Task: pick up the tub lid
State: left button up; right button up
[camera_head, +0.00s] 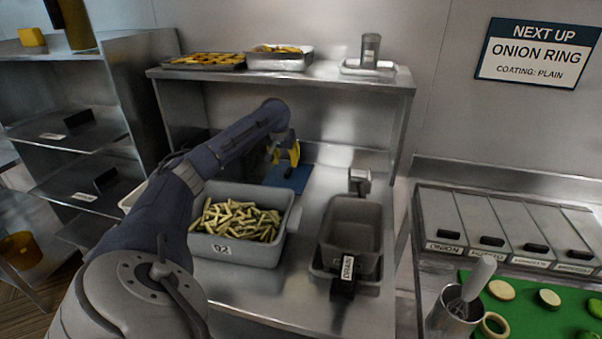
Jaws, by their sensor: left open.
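A flat blue piece (289,178), which looks like the tub lid, lies on the steel counter behind the grey tub (226,248) marked 02. Part of it is hidden by the tub and my gripper. The tub is uncovered and holds cut fries (238,221). My left arm reaches over from the left, and its yellow-fingered left gripper (287,156) is open just above the blue piece. I cannot tell whether the fingers touch it. My right gripper is not in view.
A steel shelf (330,78) overhangs the counter, with trays of food on top. A grey drain bin (350,230) stands right of the tub. A lidded rack (510,232) and a green board (530,318) are at the right. The front counter is clear.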

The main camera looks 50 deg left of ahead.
aim_at(288, 170)
pick_arm(q)
jog(key=shift+x, duration=3.65)
jog(key=shift+s, duration=0.1)
jog(key=shift+c, duration=0.3)
grip_shut()
